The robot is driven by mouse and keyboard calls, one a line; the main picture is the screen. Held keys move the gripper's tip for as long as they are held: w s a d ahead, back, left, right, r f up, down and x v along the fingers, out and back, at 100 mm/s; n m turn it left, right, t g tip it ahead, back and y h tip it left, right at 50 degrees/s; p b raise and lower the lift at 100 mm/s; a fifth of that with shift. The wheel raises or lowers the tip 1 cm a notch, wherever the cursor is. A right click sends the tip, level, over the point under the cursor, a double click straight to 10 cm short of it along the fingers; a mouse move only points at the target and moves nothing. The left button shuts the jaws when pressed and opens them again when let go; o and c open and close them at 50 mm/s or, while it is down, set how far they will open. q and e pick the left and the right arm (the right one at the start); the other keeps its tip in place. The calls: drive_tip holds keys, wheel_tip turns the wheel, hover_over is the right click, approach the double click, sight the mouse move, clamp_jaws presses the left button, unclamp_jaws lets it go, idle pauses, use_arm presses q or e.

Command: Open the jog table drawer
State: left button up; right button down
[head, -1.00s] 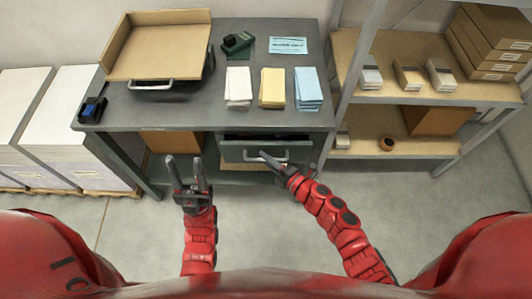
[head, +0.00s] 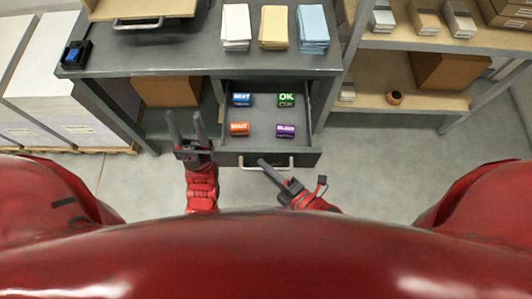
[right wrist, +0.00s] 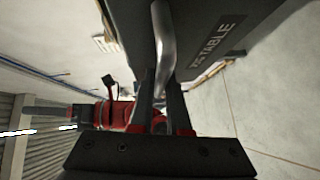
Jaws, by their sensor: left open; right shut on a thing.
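The jog table drawer (head: 265,127) stands pulled out from under the grey table in the head view. My right gripper (head: 265,165) is shut on the drawer's metal handle (head: 285,167). In the right wrist view the handle (right wrist: 162,45) runs down between my fingers, beside the dark drawer front (right wrist: 205,45) with "TABLE" lettering. My left gripper (head: 187,128) is open and empty, left of the drawer.
On the grey table (head: 180,52) are white (head: 235,24), yellow (head: 273,27) and blue (head: 312,27) paper stacks, and a dark blue-topped device (head: 75,54). A shelf unit (head: 430,98) stands at the right. Paper stacks on pallets stand at the left.

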drive_tip(key=shift+s+f, duration=0.1)
drive_tip(key=shift+s, duration=0.2)
drive_tip(key=c, duration=0.9)
unclamp_jaws()
drive_tip(key=p+v, duration=1.2)
drive_tip(key=v, duration=0.5)
drive_tip(key=shift+s+d, duration=0.15)
drive_tip(key=shift+d, duration=0.05)
